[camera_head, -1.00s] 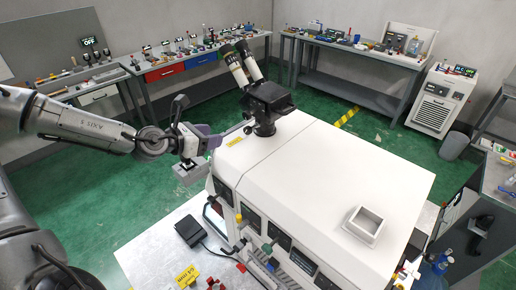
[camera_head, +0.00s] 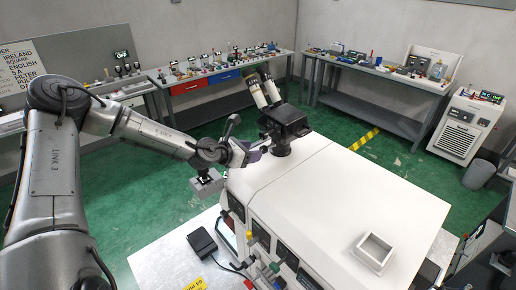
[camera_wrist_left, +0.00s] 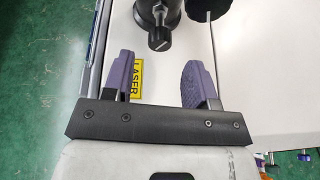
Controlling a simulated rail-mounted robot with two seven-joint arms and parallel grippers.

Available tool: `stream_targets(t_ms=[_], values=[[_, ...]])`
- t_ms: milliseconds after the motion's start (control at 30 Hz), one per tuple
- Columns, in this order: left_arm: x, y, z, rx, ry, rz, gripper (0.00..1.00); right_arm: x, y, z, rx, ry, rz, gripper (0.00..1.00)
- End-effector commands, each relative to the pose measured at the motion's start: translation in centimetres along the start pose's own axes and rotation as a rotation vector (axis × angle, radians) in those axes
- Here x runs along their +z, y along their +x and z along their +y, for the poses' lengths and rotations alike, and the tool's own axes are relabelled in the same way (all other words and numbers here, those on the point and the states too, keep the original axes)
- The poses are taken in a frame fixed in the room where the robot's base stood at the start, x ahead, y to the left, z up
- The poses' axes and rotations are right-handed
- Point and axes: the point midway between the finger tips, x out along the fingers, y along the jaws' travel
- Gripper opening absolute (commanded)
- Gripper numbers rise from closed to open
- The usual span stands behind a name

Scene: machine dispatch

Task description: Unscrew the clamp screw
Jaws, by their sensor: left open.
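The clamp screw (camera_wrist_left: 159,38) shows in the left wrist view as a dark knob on the side of a round black clamp (camera_wrist_left: 160,12). In the head view the clamp (camera_head: 282,144) is at the foot of a black microscope head with two pale eyepiece tubes (camera_head: 264,90), on the white machine (camera_head: 330,175). My left gripper (camera_wrist_left: 158,64) is open, with purple finger pads either side of the line to the knob. The knob lies just beyond the fingertips, apart from them. In the head view the gripper (camera_head: 258,151) is just left of the clamp. My right gripper is not in view.
A yellow laser label (camera_wrist_left: 134,82) lies on the machine top beneath the fingers. A thin rod with a black end (camera_wrist_left: 207,10) stands beside the clamp on the right. A white square frame (camera_head: 374,252) sits on the machine top. Benches (camera_head: 385,75) line the walls.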

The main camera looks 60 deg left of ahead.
Motion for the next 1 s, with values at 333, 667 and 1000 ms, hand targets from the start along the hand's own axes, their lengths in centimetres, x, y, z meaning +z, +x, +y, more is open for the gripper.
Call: stream_targets(t_ms=[333,667,1000], values=[[-0.1,2.8,0.0,0.001,0.000,0.002,0.53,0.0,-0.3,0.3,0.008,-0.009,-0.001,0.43],[-0.1,3.6,0.1,0.001,-0.001,0.000,0.53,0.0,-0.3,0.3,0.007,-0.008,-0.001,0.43],[-0.1,3.6,0.1,0.001,-0.001,0.000,0.48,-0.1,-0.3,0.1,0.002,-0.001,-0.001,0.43]])
